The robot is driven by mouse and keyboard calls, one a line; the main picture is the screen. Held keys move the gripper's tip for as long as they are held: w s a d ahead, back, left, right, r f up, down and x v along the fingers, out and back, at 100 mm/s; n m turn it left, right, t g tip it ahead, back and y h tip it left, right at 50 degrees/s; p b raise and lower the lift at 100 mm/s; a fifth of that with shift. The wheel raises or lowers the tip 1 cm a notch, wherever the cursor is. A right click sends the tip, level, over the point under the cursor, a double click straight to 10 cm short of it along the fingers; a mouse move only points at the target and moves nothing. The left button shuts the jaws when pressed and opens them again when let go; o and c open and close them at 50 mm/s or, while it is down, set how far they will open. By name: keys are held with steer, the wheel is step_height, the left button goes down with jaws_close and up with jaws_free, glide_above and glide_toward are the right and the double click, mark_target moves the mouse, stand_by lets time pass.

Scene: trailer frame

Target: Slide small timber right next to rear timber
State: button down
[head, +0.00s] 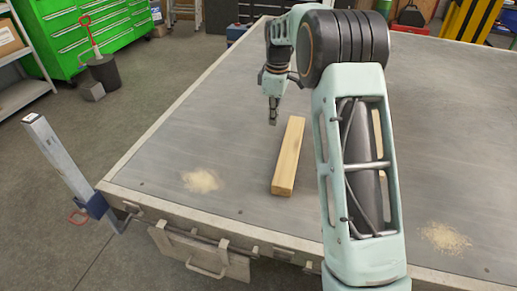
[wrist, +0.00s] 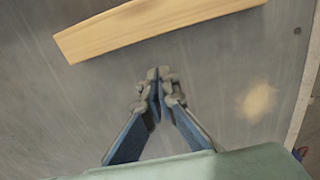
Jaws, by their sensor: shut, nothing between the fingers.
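A pale timber (head: 289,157) lies flat on the grey trailer bed in the head view, its long side running away from me. It also shows in the wrist view (wrist: 150,22), slanting across the top. My gripper (head: 273,117) is shut and empty, pointing down left of the timber's far end. In the wrist view the closed fingertips (wrist: 158,76) are apart from the timber, with bare bed between. A narrow wood-coloured strip (head: 377,130) shows through the opening in my arm; most of it is hidden. I cannot tell which piece is the small or the rear timber.
The trailer bed (head: 235,130) is clear left of the timber. Sawdust patches lie at the left (head: 201,181) and right (head: 445,238); the wrist view shows one too. A raised metal edge (head: 170,207) borders the bed. My arm covers much of the bed's right middle.

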mark_target(276, 156)
steer(key=shift+g, duration=0.4)
steer(key=f+b, duration=0.1)
steer(key=f, duration=0.3)
steer(key=a+f, duration=0.1)
steer(key=f, duration=0.3)
steer(key=a+f+b, duration=0.1)
steer(key=f, duration=0.3)
steer(key=shift+s+a+f+b, duration=0.1)
steer(key=shift+a+f+b, duration=0.1)
steer(key=shift+b, duration=0.1)
steer(key=d, duration=0.2)
steer(key=shift+s+d+r, duration=0.3)
steer(key=shift+s+d, duration=0.3)
steer(key=shift+d, duration=0.3)
steer(key=s+d+p, duration=0.1)
steer(key=s+d, duration=0.1)
steer(key=d, duration=0.3)
steer(key=s+d, duration=0.1)
steer(key=d, duration=0.4)
steer(key=s+d+p, duration=0.1)
steer(key=s+d, duration=0.1)
steer(key=d, duration=0.4)
steer(key=shift+s+p, duration=0.3)
steer(key=shift+s, duration=0.05)
